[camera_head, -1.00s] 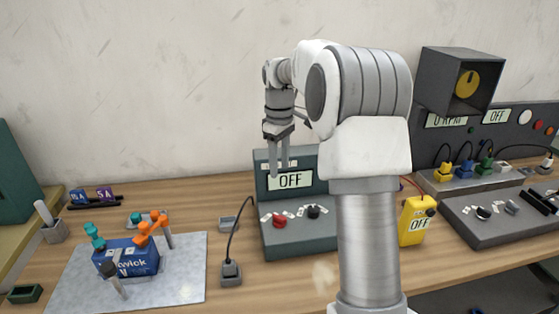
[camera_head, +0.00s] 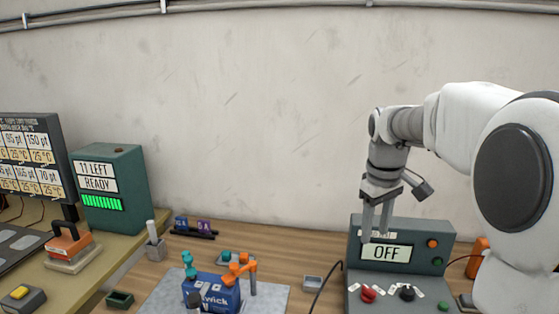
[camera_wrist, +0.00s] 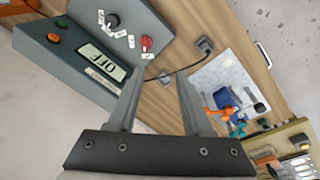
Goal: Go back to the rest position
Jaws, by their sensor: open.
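My gripper (camera_head: 376,222) hangs with its fingers pointing down in the head view, in front of the grey instrument box whose display reads OFF (camera_head: 386,253). The two fingers are apart with nothing between them. In the wrist view my gripper (camera_wrist: 160,85) is also open and empty, with the OFF box (camera_wrist: 105,65) to the left of the fingers and the bench with the blue block to the right. I cannot tell from these views whether a fingertip touches the box, though the wrist view shows no contact.
A blue block (camera_head: 212,293) with teal and orange clamps sits on a pale mat (camera_head: 270,297). A green box reading READY (camera_head: 110,190) stands at the left. The wall space above the bench is clear.

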